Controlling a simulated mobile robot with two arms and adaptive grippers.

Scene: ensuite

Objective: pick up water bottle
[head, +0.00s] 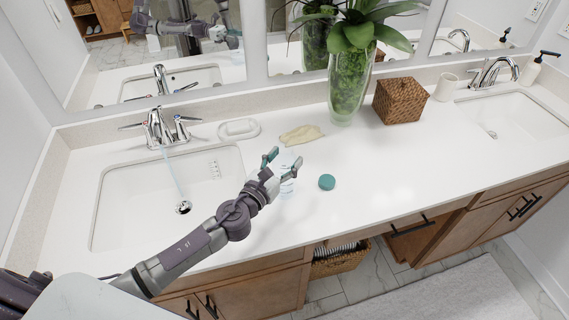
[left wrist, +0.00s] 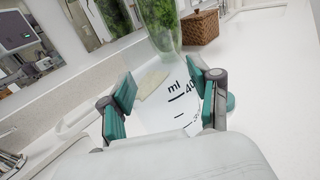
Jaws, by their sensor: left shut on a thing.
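The water bottle (head: 287,186) is clear and hard to make out on the white counter in the head view, just under and beside my left fingers. In the left wrist view the bottle (left wrist: 183,108) shows black "ml" and "40" markings between the teal finger pads. My left gripper (head: 283,162) is shut on the bottle, with one finger to either side of it. Its fingers also show in the left wrist view (left wrist: 165,98). The bottle's base is hard to see, so I cannot tell whether it touches the counter. My right gripper is not in view.
A small teal round thing (head: 327,182) lies right of the bottle. Behind are a beige cloth (head: 301,135), a white soap dish (head: 239,129), a glass vase with a plant (head: 348,92) and a wicker box (head: 400,101). A sink (head: 125,205) with running water lies left. The counter's right front is clear.

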